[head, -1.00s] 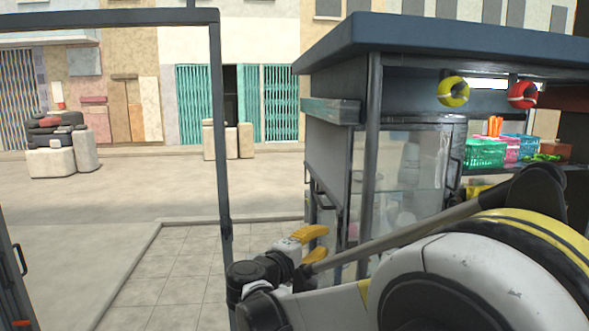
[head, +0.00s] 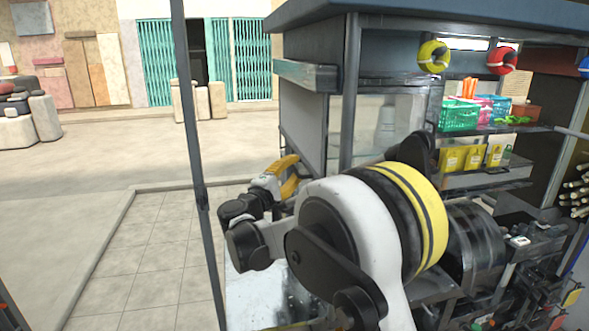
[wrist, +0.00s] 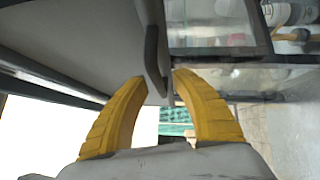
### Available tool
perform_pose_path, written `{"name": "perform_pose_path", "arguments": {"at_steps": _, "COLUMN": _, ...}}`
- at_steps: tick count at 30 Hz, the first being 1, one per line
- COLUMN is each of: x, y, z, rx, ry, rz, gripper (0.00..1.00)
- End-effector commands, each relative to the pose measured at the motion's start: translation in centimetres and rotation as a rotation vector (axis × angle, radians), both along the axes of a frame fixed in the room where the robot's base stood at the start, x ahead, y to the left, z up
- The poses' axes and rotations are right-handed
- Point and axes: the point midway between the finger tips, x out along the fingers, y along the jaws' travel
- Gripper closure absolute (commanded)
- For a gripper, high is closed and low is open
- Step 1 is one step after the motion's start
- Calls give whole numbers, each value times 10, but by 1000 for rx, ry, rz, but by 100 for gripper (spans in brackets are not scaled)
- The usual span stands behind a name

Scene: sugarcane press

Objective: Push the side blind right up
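The side blind (head: 302,125) is a flat grey panel on the left side of the stall, hanging steeply under a pale slat. In the wrist view the blind (wrist: 75,38) spreads across the upper left, with its dark bar handle (wrist: 153,55) standing off it. My gripper (wrist: 160,80) has two curved yellow fingers; their tips are drawn in close on either side of the handle's near end, seemingly shut on it. In the head view my gripper (head: 285,175) is at the blind's lower edge, and the handle is hidden there.
A dark roof (head: 430,14) overhangs the stall, with a corner post (head: 349,95) right of the blind. A glass case (head: 395,115) stands behind. A thin dark post (head: 190,140) rises left of my arm. Tiled pavement (head: 150,250) lies clear at left.

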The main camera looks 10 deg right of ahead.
Motion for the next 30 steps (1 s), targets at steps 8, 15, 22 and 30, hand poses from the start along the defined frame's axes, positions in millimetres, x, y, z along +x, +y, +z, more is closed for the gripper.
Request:
{"name": "perform_pose_path", "arguments": {"at_steps": 8, "x": 2, "y": -2, "z": 0, "rx": 0, "ry": 0, "rz": 1, "gripper": 68}}
{"name": "perform_pose_path", "arguments": {"at_steps": 15, "x": 2, "y": -2, "z": 0, "rx": 0, "ry": 0, "rz": 0, "gripper": 100}}
{"name": "perform_pose_path", "arguments": {"at_steps": 22, "x": 2, "y": -2, "z": 1, "rx": 0, "ry": 0, "rz": 0, "gripper": 100}}
{"name": "perform_pose_path", "arguments": {"at_steps": 30, "x": 2, "y": -2, "z": 34, "rx": -1, "ry": 0, "rz": 0, "gripper": 100}}
